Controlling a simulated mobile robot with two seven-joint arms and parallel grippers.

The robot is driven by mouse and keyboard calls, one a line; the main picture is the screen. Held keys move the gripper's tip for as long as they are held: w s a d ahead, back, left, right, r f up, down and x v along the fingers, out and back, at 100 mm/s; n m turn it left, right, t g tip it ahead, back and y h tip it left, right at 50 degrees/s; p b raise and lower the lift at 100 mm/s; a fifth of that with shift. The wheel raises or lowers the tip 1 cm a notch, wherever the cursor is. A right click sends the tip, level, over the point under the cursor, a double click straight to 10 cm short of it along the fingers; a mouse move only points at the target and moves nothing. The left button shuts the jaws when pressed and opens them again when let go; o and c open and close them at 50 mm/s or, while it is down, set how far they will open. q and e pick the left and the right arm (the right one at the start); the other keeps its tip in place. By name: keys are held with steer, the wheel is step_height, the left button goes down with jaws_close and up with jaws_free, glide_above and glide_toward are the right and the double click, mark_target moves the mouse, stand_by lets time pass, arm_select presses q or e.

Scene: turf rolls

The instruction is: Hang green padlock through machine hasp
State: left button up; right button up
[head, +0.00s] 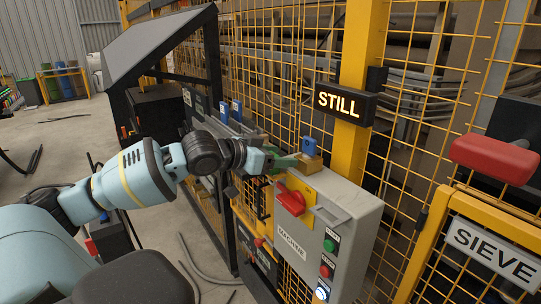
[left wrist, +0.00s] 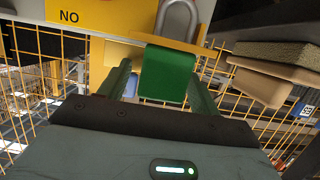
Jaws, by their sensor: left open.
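The green padlock (left wrist: 167,75) is in the left wrist view, its grey shackle upward against yellow plating. My left gripper (left wrist: 160,85) is open, with a dark green finger on each side of the padlock body; whether they touch it I cannot tell. In the head view my left gripper (head: 286,162) is at the upper left of the grey machine box (head: 350,205), where the padlock is hard to tell from the green fingers. On that box a red switch handle (head: 291,199) sits on a yellow plate, with a grey hasp-like bracket (head: 330,214) to its right. My right gripper is not in view.
A blue padlock-like piece (head: 309,146) stands on a brass-coloured block just beyond my left gripper. Yellow mesh fencing (head: 280,60) rises behind. A sign reads STILL (head: 340,105). A SIEVE sign (head: 492,250) and a red block (head: 494,158) are at the right.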

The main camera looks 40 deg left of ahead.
arm_select(q)
steer(key=shift+s+a, duration=0.1)
steer(key=shift+s+a, duration=0.25)
steer(key=shift+s, duration=0.25)
steer(key=shift+s+r, duration=0.45)
steer(key=shift+s, duration=0.4)
steer(key=v, duration=0.4)
steer(key=shift+s+a+r, duration=0.15)
steer(key=shift+s+a, duration=0.05)
steer(key=shift+s, duration=0.1)
